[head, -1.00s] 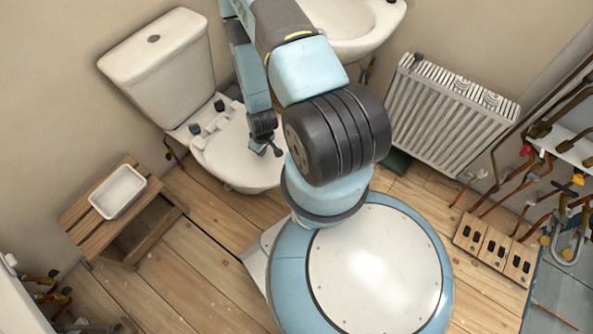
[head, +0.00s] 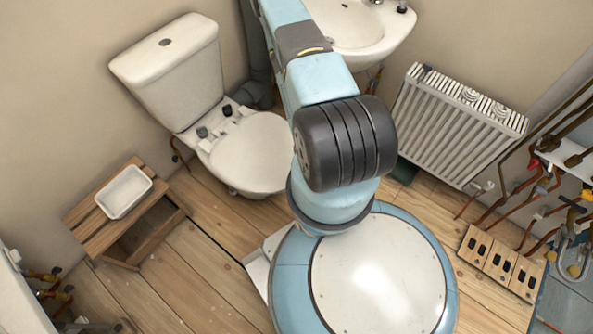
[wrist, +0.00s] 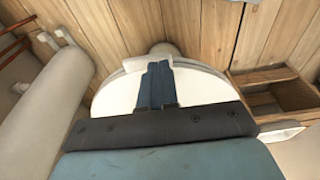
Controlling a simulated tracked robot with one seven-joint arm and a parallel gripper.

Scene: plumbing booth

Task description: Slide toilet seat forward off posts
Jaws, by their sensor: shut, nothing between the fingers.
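The white toilet seat (head: 254,152) lies flat on the toilet bowl, in front of the cistern (head: 172,70). Two dark hinge posts (head: 202,132) (head: 228,110) stand behind its rear edge, on the rear ledge of the bowl. I cannot tell whether the fingertips touch the seat.
A wooden step stool (head: 100,220) with a white tray (head: 123,191) stands left of the toilet. A basin (head: 358,25) is behind my arm, and a radiator (head: 455,128) is at the right. Bare floorboards (head: 215,265) lie in front of the toilet.

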